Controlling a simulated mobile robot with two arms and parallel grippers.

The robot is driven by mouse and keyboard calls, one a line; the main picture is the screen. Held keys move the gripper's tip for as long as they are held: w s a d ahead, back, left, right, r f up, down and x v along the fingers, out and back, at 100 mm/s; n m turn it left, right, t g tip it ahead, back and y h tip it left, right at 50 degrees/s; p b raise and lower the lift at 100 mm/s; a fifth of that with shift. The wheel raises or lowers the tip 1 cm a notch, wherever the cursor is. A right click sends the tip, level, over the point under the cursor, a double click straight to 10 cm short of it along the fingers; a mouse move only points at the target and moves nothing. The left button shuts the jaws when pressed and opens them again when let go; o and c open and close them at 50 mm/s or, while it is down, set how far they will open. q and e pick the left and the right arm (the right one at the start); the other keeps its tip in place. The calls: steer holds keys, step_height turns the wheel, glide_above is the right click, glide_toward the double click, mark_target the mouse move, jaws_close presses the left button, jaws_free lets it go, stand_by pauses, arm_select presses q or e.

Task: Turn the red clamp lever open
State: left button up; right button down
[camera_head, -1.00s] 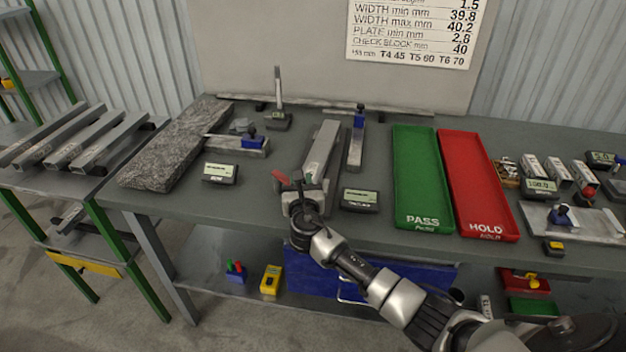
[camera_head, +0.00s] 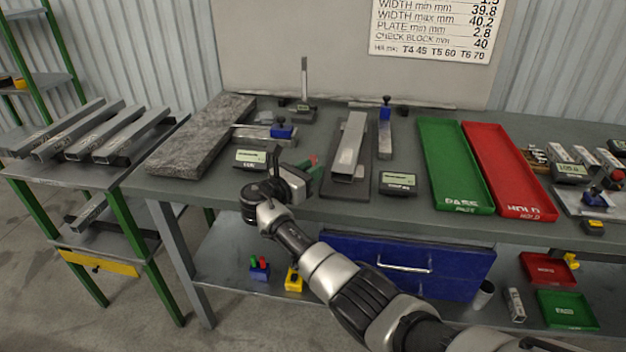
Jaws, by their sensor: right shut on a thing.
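The red clamp lever (camera_head: 312,159) shows as a small red part at the front left of the clamp fixture (camera_head: 336,189), just right of my right gripper's fingers. My right gripper (camera_head: 297,178) is shut on the lever at the table's front edge. The gripper hides much of the lever, so its exact angle is unclear. A grey square tube (camera_head: 349,147) lies lengthwise in the fixture. My left gripper is not in view.
Small displays stand left (camera_head: 251,159) and right (camera_head: 397,182) of the fixture. A granite slab (camera_head: 203,137) lies at left. A green PASS tray (camera_head: 449,165) and red HOLD tray (camera_head: 508,170) lie at right. A blue drawer (camera_head: 408,265) is under the table.

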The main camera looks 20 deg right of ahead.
steer(key=shift+w+a+f+m+g+h+b, duration=0.1)
steer(key=shift+w+a+m+g+h+b, duration=0.1)
steer(key=shift+a+m+g+h+b, duration=0.3)
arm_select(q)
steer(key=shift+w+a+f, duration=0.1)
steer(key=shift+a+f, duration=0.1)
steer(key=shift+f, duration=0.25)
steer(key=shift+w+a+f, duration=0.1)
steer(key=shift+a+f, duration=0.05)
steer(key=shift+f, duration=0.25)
arm_select(e)
steer(key=shift+d+g, duration=0.1)
steer(key=shift+g, duration=0.3)
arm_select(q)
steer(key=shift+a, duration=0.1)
arm_select(e)
steer(key=c, duration=0.9)
jaws_free()
arm_select(q)
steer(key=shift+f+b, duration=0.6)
steer(key=shift+b, duration=0.05)
arm_select(e)
steer(key=v, duration=1)
steer(key=shift+a, duration=0.3)
steer(key=shift+s, duration=0.1)
